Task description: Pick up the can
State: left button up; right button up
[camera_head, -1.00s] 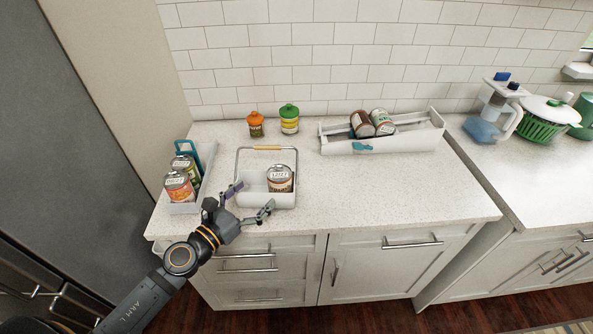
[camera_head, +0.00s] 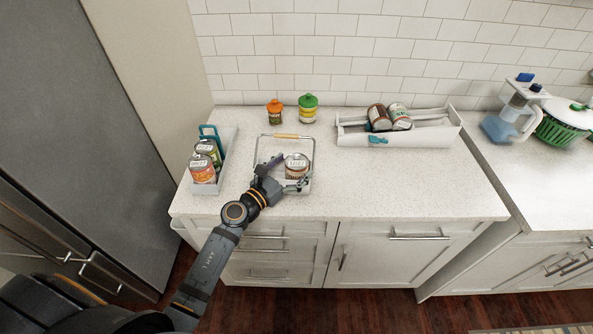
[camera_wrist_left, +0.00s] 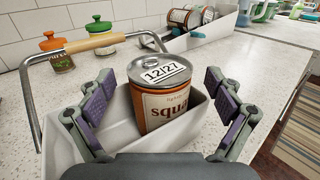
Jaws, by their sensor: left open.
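A brown and cream can (camera_head: 296,164) with a silver lid stands upright in a white basket (camera_head: 268,183) with a wooden-topped wire handle. In the left wrist view the can (camera_wrist_left: 163,92) carries the date 12/27 and part of the word "squa". My left gripper (camera_head: 289,172) is open at the basket. Its fingers also show in the left wrist view (camera_wrist_left: 162,112), one on each side of the can and apart from it. The can's lower part is hidden by the basket's front wall. My right gripper is not in view.
A tray (camera_head: 222,172) with two cans stands on the left. An orange-lidded jar (camera_head: 275,113) and a green-lidded jar (camera_head: 308,110) stand at the back. A white rack (camera_head: 425,135) holds two lying cans. The right front counter (camera_head: 420,185) is clear.

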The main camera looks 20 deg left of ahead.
pick_arm(q)
jog(key=shift+x, duration=0.85)
jog(key=shift+s, duration=0.15)
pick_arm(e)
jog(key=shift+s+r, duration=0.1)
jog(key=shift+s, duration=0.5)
pick_arm(q)
jog(key=shift+a, duration=0.1)
jog(key=shift+c, duration=1.2)
jog(key=c, duration=0.7)
jog(key=shift+r, duration=0.1)
jog(key=c, duration=0.6)
notch_tip(320, 180, up, 10)
jog(key=p, duration=0.5)
jog(key=shift+c, duration=0.2)
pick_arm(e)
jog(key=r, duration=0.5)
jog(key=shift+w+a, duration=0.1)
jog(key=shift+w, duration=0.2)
